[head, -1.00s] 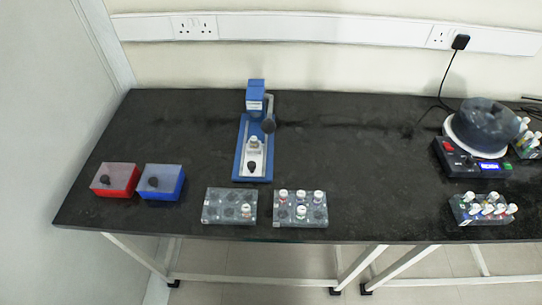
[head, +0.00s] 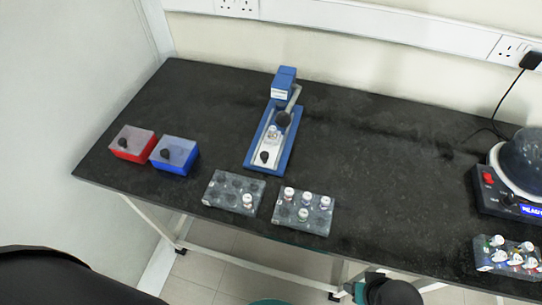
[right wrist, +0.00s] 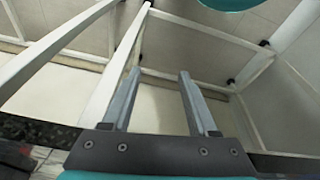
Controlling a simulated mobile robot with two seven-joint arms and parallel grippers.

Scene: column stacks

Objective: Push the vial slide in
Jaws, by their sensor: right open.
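In the head view, a blue press-like device (head: 286,82) stands on the black bench with a long blue base (head: 255,150). A pale vial slide (head: 266,148) lies on that base, with a black knob (head: 264,156) at its near end. A white-capped vial (head: 273,130) sits on the slide's far part. A lever with a dark round knob (head: 284,118) hangs beside it. My right gripper (right wrist: 157,75) is open and empty in the right wrist view, over floor and table legs, away from the device. My left gripper is out of view.
Two grey racks, left (head: 233,191) and right (head: 303,211), hold vials at the bench's near edge. A red box (head: 133,143) and a blue box (head: 175,155) stand left. A black-and-white machine (head: 517,185) and another rack (head: 507,261) are at right. The centre-right bench is clear.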

